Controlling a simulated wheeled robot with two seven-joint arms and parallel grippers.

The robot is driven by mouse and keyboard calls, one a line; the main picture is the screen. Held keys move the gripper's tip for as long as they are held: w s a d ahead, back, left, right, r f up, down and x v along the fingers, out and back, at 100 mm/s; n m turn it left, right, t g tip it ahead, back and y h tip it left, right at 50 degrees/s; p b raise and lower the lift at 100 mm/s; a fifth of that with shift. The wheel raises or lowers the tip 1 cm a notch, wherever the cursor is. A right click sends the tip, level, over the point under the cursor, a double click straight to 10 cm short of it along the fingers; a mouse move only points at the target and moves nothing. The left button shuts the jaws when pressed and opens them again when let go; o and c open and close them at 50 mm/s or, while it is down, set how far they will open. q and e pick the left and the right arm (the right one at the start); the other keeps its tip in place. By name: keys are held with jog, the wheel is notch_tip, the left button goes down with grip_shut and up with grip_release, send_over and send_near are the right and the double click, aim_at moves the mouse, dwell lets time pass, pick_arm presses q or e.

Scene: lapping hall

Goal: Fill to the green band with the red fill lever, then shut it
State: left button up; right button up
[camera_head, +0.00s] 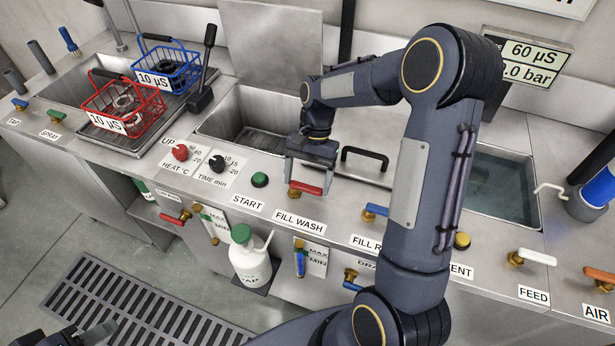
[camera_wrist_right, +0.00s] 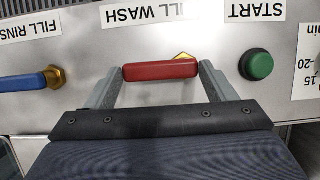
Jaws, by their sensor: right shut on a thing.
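The red fill lever (camera_head: 306,188) sits on the panel above the FILL WASH label (camera_head: 300,222). My right gripper (camera_head: 310,180) is shut on it; in the wrist view the red handle (camera_wrist_right: 160,70) lies crosswise between the two fingertips, with a bit of brass behind it. The wash tank (camera_head: 212,124) behind the panel is open, and a dark grating shows inside it. Two level gauges with MAX and MIN plates are on the front, one at the left (camera_head: 209,224) and one in the middle (camera_head: 300,259); their green bands are too small to make out. My left gripper (camera_head: 85,336) is partly in view at the bottom left.
A blue FILL RINSE lever (camera_head: 375,210) and green START button (camera_head: 260,180) flank the red lever. A white bottle (camera_head: 250,262) stands below. Red (camera_head: 122,100) and blue (camera_head: 168,68) baskets sit at the left. A display (camera_head: 530,60) hangs at the right.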

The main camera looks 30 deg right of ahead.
jog(key=shift+c, duration=0.7)
jog(key=shift+n, duration=0.3)
jog(key=shift+w+d+r+n+g+h+p, duration=0.1)
jog(key=shift+w+n+g+h+p, duration=0.1)
jog(key=shift+n+p, duration=0.3)
jog(key=shift+w+r+n+g+h+p, duration=0.1)
jog(key=shift+w+n+g+p, duration=0.1)
jog(key=shift+n+p, duration=0.3)
jog(key=shift+w+d+f+n+h+p, duration=0.15)
jog(key=shift+w+n+h, duration=0.1)
jog(key=shift+n, duration=0.5)
jog(key=shift+w+a+r+n+h+p, duration=0.1)
jog(key=shift+n+h+p, duration=0.15)
jog(key=shift+n, duration=0.45)
jog(key=shift+w+d+f+n+h+p, duration=0.1)
jog(key=shift+w+n+h, duration=0.15)
jog(key=shift+n, duration=0.5)
jog(key=o, duration=1.4)
